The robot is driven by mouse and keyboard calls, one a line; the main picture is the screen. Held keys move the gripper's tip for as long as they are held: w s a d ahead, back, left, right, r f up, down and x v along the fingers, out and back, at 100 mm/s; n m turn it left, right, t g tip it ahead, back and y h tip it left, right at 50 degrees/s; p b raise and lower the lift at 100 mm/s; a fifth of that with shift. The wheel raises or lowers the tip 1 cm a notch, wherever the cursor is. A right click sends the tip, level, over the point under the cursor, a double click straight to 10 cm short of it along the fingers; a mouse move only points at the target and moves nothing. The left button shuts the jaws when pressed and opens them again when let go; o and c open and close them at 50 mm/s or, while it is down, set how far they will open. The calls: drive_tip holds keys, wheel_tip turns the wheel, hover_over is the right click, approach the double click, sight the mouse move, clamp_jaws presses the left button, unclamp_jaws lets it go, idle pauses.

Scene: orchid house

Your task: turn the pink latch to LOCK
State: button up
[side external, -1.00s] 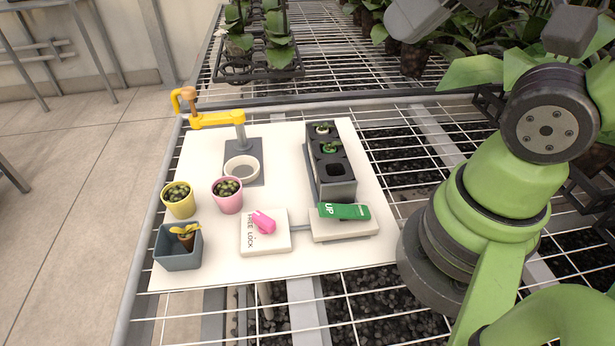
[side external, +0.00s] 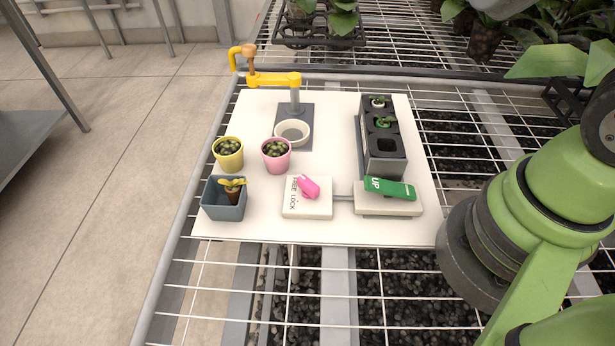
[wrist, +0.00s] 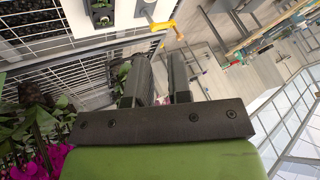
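The pink latch (side external: 308,187) sits on a square white block (side external: 307,211) on the white board. The block carries the words FREE and LOCK along its left side. The latch lies at a slant, with its upper left end near the FREE word and away from LOCK. My gripper (wrist: 155,78) shows only in the wrist view. Its two dark fingers are apart with nothing between them. It is away from the board, and the latch cannot be made out in that view.
Right of the latch, a green UP lever (side external: 390,188) sits on another white block, joined by a grey rod. Pink pot (side external: 276,163), yellow pot (side external: 228,161) and blue-grey planter (side external: 223,205) stand left. Behind are a yellow-armed clamp (side external: 272,79) and a black tray (side external: 384,166).

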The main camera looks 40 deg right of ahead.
drive_tip(key=o, duration=0.3)
drive_tip(key=shift+w, duration=0.35)
drive_tip(key=shift+o, duration=0.3)
drive_tip(key=w+g, duration=0.1)
drive_tip(key=w+a+f, duration=0.1)
drive_tip(key=w, duration=0.1)
drive_tip(key=w+a+f+n+g, duration=0.1)
drive_tip(key=w, duration=0.1)
drive_tip(key=shift+f+g, duration=0.15)
drive_tip(key=shift+g, duration=0.15)
drive_tip(key=n+g+h, duration=0.2)
drive_tip(key=n+g, duration=0.1)
drive_tip(key=g, duration=0.2)
hover_over(308, 182)
wheel_tip(308, 182, down, 16)
wheel_tip(308, 182, down, 10)
drive_tip(key=shift+f, duration=0.1)
clamp_jaws()
